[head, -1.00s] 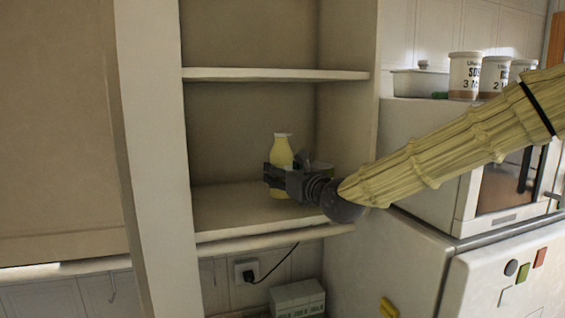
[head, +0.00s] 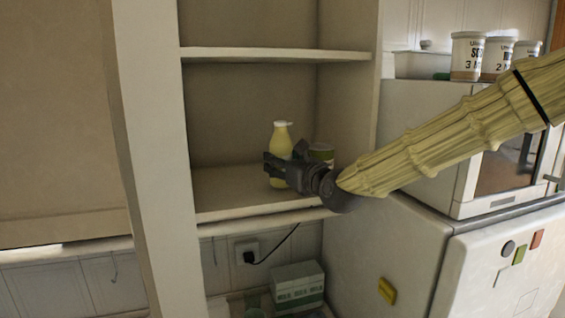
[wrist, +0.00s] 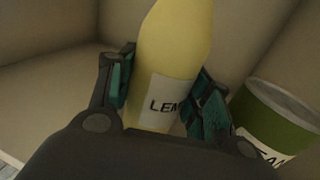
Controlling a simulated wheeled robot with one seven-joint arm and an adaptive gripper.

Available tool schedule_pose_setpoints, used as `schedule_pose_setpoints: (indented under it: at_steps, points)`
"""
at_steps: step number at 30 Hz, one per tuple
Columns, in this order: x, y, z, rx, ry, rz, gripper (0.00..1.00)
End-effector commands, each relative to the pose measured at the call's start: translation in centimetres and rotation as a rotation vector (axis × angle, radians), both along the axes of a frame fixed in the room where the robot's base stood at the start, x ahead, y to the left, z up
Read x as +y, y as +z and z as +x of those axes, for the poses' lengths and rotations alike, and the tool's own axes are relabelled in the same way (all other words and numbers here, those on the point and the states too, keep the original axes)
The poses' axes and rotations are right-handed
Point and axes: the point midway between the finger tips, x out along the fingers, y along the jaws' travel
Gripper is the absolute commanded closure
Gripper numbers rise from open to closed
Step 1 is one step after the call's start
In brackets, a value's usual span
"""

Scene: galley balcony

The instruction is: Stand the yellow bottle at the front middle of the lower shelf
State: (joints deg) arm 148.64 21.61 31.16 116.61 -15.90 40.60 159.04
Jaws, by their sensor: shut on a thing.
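The yellow bottle (head: 280,138) is upright inside the shelf unit, near the front middle of the lower shelf (head: 222,192). It has a pale cap and a white label reading "LEM…". My gripper (head: 284,170) comes in from the right and is shut on the bottle's body. In the wrist view a finger lies on each side of the yellow bottle (wrist: 172,50); the right finger is close to its label. The gripper hides part of the bottle's lower body in the head view, and I cannot tell whether its base touches the shelf.
A green can (head: 321,153) stands right of the bottle, close to the right finger in the wrist view (wrist: 272,120). The upper shelf (head: 270,55) is above. The left of the lower shelf is clear. A fridge (head: 385,240) stands at right.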

Motion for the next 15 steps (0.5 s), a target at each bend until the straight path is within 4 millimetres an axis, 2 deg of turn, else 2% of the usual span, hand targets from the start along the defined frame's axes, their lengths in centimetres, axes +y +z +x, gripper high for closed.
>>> schedule_pose_setpoints:
  at_steps: [14,15]
  points:
    - [0.0,-0.74,0.0,-0.001,0.0,0.001,0.84]
    - [0.01,-0.73,0.0,-0.001,0.0,0.0,0.49]
